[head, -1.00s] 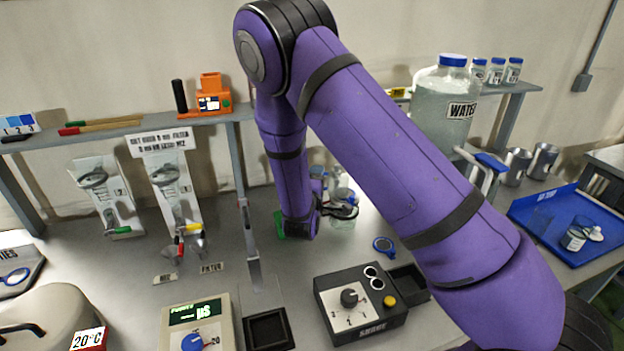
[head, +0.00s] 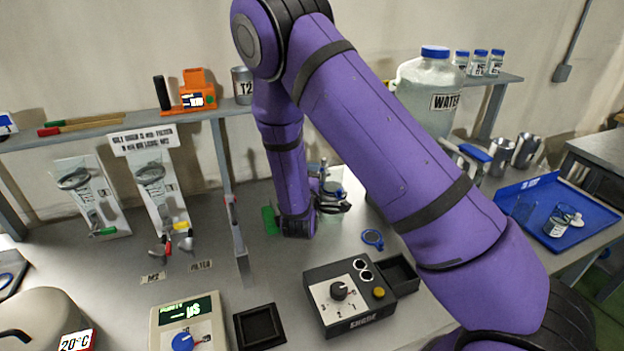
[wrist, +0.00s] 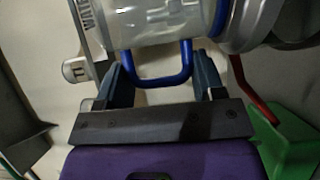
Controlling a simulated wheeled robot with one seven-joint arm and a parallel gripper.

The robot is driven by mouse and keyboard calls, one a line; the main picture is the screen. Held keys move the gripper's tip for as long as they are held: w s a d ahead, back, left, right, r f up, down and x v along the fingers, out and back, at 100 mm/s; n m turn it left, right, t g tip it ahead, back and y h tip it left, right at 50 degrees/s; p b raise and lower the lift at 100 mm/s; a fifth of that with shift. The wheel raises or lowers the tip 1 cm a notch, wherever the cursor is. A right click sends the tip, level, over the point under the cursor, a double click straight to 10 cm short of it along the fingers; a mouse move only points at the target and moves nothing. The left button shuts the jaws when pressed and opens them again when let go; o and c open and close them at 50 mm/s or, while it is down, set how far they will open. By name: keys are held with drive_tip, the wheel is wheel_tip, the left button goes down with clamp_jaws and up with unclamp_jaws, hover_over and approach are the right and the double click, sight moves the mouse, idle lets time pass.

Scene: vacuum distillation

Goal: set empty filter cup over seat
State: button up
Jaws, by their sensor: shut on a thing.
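In the wrist view, a clear cup (wrist: 150,25) with a blue band and a blue U-shaped handle (wrist: 160,78) lies across the top. I take it for the filter cup. My gripper (wrist: 165,68) has its fingers on both sides of the handle and is shut on it. In the head view, my gripper (head: 328,207) is low over the back of the bench, among clear glassware (head: 332,190). The cup is hard to make out there. I cannot pick out the seat, and cannot tell whether the cup touches anything below.
A green thing (head: 270,220) stands left of my gripper; a blue ring (head: 372,239) lies to its right. A black control box (head: 325,325) is in front. The water jar (head: 425,85) and metal cups (head: 525,150) are beyond my arm. A blue tray (head: 510,195) is at right.

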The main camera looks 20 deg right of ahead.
drive_tip(key=shift+s+d, duration=0.1)
drive_tip(key=shift+d, duration=0.05)
drive_tip(key=o, duration=1)
drive_tip(key=shift+r, duration=0.1)
drive_tip(key=shift+c, duration=0.2)
drive_tip(key=v, duration=1.1)
